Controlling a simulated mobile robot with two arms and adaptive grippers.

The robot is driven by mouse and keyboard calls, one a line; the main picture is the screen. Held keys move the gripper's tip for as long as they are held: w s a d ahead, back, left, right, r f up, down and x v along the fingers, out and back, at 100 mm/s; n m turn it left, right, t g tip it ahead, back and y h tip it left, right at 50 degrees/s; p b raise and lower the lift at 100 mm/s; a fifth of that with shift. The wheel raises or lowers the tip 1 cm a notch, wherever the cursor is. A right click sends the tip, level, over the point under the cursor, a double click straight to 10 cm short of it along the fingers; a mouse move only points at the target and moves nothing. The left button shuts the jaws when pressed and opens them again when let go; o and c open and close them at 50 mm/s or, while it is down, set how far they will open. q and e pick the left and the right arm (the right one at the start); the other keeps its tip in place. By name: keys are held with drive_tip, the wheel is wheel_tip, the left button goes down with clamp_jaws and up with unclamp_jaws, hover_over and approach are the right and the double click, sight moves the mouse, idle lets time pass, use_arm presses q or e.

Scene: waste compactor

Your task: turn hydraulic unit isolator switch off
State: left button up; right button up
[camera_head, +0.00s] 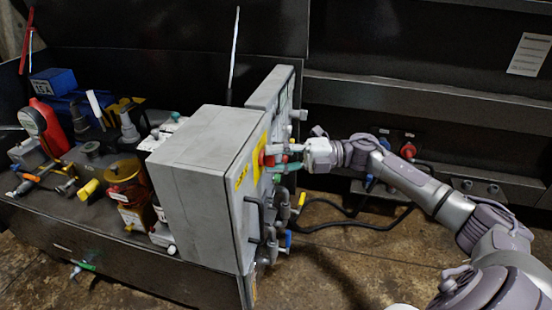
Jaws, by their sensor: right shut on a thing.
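The grey control box (195,170) stands at the edge of the hydraulic unit, with its switch face turned to the right and seen at a steep angle. A red isolator switch (262,157) sits on a yellow plate (257,172) on that face. My right gripper (272,158) reaches in from the right and is shut on the red switch. Its fingers partly cover the knob, and the knob's turned position cannot be read from here. My left gripper is not in view.
Levers and fittings with blue and yellow ends (287,238) stick out below the switch. A second grey box (272,88) stands behind. Black cables (350,222) lie on the floor at right.

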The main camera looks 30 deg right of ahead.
drive_tip(key=o, duration=1.1)
drive_tip(key=shift+o, duration=0.2)
drive_tip(key=v, duration=1.2)
